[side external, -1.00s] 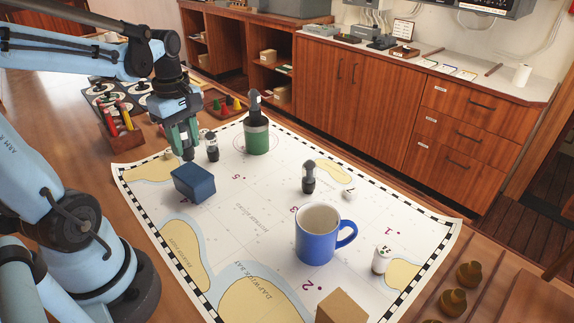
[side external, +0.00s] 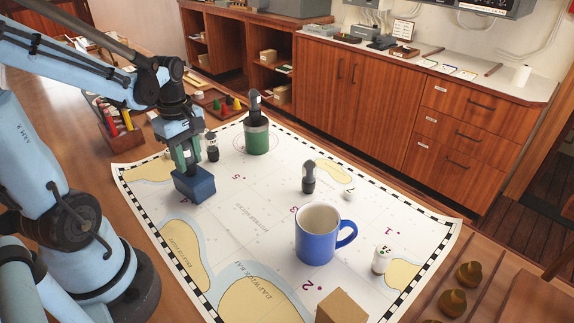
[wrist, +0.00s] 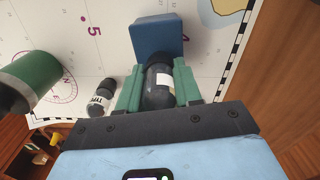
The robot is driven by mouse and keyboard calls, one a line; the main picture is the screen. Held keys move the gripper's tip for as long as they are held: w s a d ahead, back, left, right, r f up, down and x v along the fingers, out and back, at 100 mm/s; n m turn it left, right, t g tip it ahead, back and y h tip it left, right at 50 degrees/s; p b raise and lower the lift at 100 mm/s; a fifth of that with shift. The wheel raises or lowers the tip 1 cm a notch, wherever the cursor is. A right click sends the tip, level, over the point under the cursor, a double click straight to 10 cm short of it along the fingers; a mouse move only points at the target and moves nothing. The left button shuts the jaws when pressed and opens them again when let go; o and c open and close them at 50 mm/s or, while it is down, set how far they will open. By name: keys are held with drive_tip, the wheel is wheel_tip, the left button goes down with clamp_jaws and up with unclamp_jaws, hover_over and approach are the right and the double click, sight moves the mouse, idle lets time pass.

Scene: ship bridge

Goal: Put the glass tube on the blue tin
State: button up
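The blue tin (side external: 200,188) is a box-shaped block on the chart; it also shows past the fingertips in the wrist view (wrist: 157,36). My gripper (side external: 188,158) is directly above the tin, pointing down, with its fingertips close to the tin's top. In the wrist view its green fingers (wrist: 159,88) are shut on a glass tube (wrist: 158,92) with a dark cap and dark contents. The tube's far end overlaps the tin in that view. I cannot tell whether the tube touches the tin. The fingers mostly hide the tube in the side view.
A small labelled bottle (side external: 212,147) and a green canister (side external: 257,138) stand behind the tin. A blue mug (side external: 316,238), another dark-based tube (side external: 308,180), a white vial (side external: 381,259) and a cardboard box (side external: 341,307) stand farther right. The chart's middle (side external: 250,200) is clear.

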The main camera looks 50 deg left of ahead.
drive_tip(key=o, duration=0.4)
drive_tip(key=shift+o, duration=0.2)
drive_tip(key=shift+r, duration=0.1)
wheel_tip(320, 180, up, 12)
drive_tip(key=shift+f, duration=0.1)
drive_tip(key=w+d+f+m+t, duration=0.2)
drive_tip(key=d+m+t, duration=0.1)
drive_tip(key=d+m, duration=0.4)
drive_tip(key=w+d+f+m+t, duration=0.2)
drive_tip(key=d+m, duration=0.6)
drive_tip(key=m, duration=0.5)
drive_tip(key=shift+w+f+t, duration=0.25)
drive_tip(key=shift+f+t, duration=0.55)
drive_tip(key=shift+t, duration=0.3)
